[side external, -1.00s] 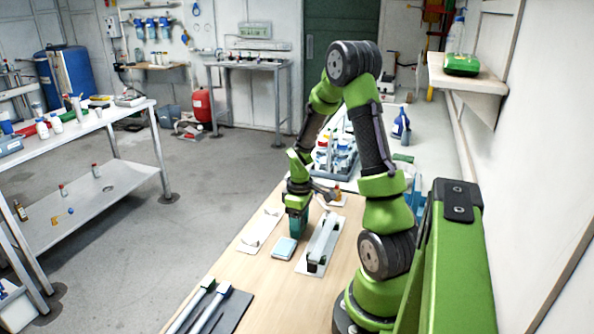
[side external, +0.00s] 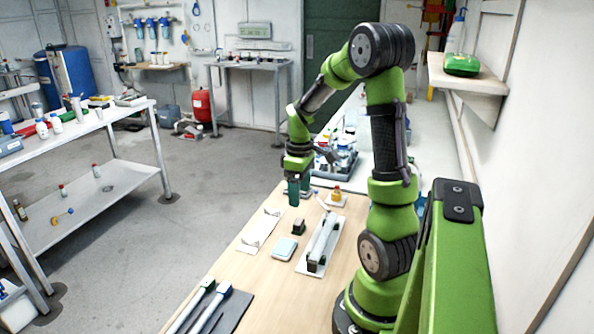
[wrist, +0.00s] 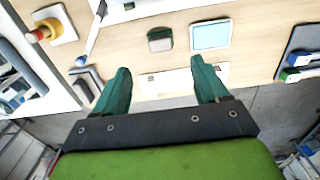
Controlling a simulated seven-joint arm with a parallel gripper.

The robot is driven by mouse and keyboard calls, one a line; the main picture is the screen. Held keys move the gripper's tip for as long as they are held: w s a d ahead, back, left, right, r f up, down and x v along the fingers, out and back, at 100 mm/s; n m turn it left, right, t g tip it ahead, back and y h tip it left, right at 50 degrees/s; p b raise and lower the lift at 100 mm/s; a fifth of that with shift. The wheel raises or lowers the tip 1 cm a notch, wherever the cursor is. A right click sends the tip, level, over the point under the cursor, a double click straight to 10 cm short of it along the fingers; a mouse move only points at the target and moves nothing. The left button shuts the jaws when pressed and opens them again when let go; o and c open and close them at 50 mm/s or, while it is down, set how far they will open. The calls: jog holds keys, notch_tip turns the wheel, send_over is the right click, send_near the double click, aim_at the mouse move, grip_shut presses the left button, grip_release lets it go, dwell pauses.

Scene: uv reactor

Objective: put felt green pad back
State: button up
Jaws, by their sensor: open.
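The felt green pad (side external: 299,227) is a small dark block with a green side, resting on the wooden bench between two white pieces. In the wrist view the pad (wrist: 160,39) lies just beyond my fingertips, beside a light blue square pad (wrist: 210,35). My gripper (side external: 294,203) is above the bench, behind the green pad in the side view, and apart from it. In the wrist view my gripper (wrist: 160,67) shows its two teal fingers wide apart with nothing between them.
A white strip (side external: 261,231) lies left of the pad and a long white fixture (side external: 321,242) right of it. A yellow-and-red item (side external: 336,195) stands on a white plate behind.

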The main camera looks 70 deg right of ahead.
jog(key=w+a+r+m+t, duration=0.1)
jog(key=w+a+r+t, duration=0.1)
jog(key=a+r, duration=0.4)
jog(key=w+a+r+m+t, duration=0.15)
jog(key=a+r, duration=0.25)
jog(key=a, duration=0.5)
jog(key=s+a+r+t+y, duration=0.1)
jog(key=s+a+t, duration=0.1)
jog(key=a, duration=0.4)
jog(key=s+a+r+m+t+y, duration=0.1)
jog(key=s+a+r, duration=0.1)
jog(key=a, duration=0.4)
jog(key=shift+s+a+r+t, duration=0.15)
jog(key=shift+s+r+t, duration=0.15)
jog(key=shift+t, duration=0.05)
